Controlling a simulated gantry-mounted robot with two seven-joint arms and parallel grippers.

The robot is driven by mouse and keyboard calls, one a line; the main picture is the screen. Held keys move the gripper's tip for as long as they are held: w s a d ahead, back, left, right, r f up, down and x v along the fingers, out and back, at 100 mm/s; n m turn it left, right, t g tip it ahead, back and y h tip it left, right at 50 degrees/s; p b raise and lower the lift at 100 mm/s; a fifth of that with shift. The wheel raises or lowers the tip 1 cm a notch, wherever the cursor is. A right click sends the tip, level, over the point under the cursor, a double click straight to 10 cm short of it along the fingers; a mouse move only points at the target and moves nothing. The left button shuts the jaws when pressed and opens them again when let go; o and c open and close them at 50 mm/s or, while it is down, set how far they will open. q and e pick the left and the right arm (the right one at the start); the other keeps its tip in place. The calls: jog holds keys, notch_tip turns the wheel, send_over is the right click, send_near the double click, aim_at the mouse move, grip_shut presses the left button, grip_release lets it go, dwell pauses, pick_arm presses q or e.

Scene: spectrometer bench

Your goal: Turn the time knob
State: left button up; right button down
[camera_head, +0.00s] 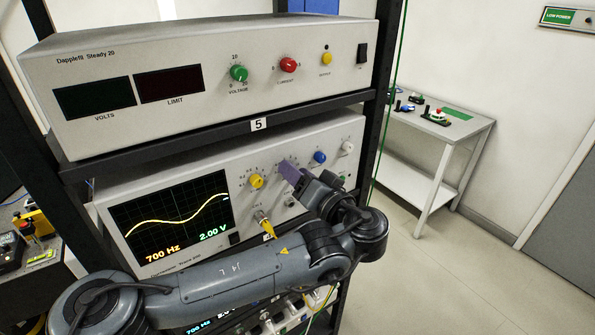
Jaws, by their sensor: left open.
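The oscilloscope (215,158) sits on the middle rack shelf, its lit screen (172,218) showing a yellow wave, 700 Hz and 2.00 V. Its panel has a yellow knob (256,181), a blue knob (320,157) and a white knob (347,147). Their labels are too small to read, so I cannot tell which is the time knob. My right gripper is not in view.
A power supply (210,75) with dark displays and green and red knobs stands on the shelf above. A yellow-ended cable plug (263,220) sticks out of the oscilloscope below the yellow knob. A side table (465,128) with small items stands at the right. The floor there is clear.

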pick_arm(q)
jog(key=shift+w+a, duration=0.1)
jog(key=shift+w, duration=0.05)
grip_shut()
dwell(0.4)
jog(key=m+b, duration=0.4)
jog(key=m, duration=0.3)
jog(key=shift+m, duration=0.4)
dwell(0.4)
